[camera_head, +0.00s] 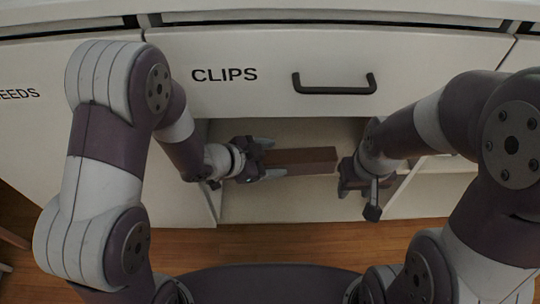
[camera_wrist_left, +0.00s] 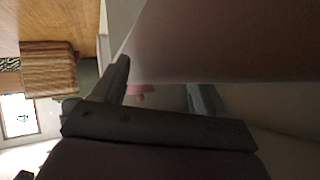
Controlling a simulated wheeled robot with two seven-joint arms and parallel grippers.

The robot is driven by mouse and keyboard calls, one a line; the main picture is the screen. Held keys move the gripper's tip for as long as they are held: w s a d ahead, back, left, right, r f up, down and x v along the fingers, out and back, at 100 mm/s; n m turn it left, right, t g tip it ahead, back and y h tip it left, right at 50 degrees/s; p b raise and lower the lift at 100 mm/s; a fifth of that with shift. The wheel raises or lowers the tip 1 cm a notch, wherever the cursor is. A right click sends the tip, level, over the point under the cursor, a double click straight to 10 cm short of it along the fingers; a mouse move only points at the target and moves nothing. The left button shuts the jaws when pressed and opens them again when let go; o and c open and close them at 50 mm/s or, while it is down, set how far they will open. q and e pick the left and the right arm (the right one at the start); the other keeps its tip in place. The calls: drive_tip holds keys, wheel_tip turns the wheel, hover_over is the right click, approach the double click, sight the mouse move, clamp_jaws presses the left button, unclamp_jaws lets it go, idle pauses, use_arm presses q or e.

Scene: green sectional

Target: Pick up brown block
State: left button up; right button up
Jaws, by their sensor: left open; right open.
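The brown block (camera_head: 305,161) is a long bar in the open compartment under the CLIPS drawer, lying roughly left to right in the head view. My left gripper (camera_head: 268,159) is open at the block's left end, with its fingers on either side of that end; contact cannot be told. In the left wrist view a dark finger (camera_wrist_left: 121,85) shows below a large brown surface (camera_wrist_left: 235,40), which looks like the block up close. My right gripper (camera_head: 346,176) is open beside the block's right end, and a small gap or touch there cannot be told.
The CLIPS drawer front (camera_head: 430,75) with its black handle (camera_head: 334,88) is directly above the compartment. The compartment floor (camera_head: 290,205) is bare in front of the block. A side wall (camera_head: 209,180) stands at the left, and wooden floor (camera_head: 300,241) lies in front.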

use_arm(q)
drive_tip(key=shift+o, duration=1.3)
drive_tip(key=shift+a+r+p, duration=0.15)
drive_tip(key=shift+r+p, duration=0.15)
drive_tip(key=p+v, duration=0.6)
drive_tip(key=v, duration=0.6)
drive_tip(key=shift+s+f, duration=0.1)
